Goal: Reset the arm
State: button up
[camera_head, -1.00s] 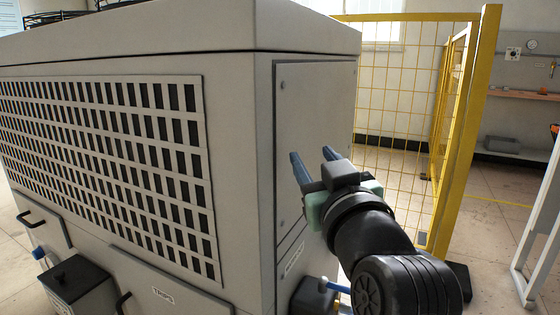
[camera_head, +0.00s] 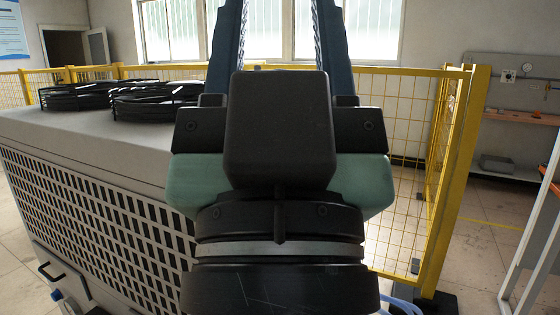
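My gripper (camera_head: 280,35) fills the middle of the head view, close to the camera, with its blue fingers pointing up and away. The two fingers stand wide apart, and only the window and wall show between them. The gripper body is black and pale green, and it hides part of the cabinet and fence behind it. The large grey cabinet (camera_head: 72,138) with a slotted side panel lies behind and to the left.
Black round fan guards (camera_head: 150,100) sit on top of the cabinet. A yellow mesh fence (camera_head: 410,170) runs behind and to the right. A shelf (camera_head: 515,116) is on the right wall. The floor (camera_head: 490,235) at right is clear between fence and white frame (camera_head: 535,235).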

notch_tip(320, 180, up, 20)
jog(key=p, duration=1.8)
jog(key=shift+r, duration=0.15)
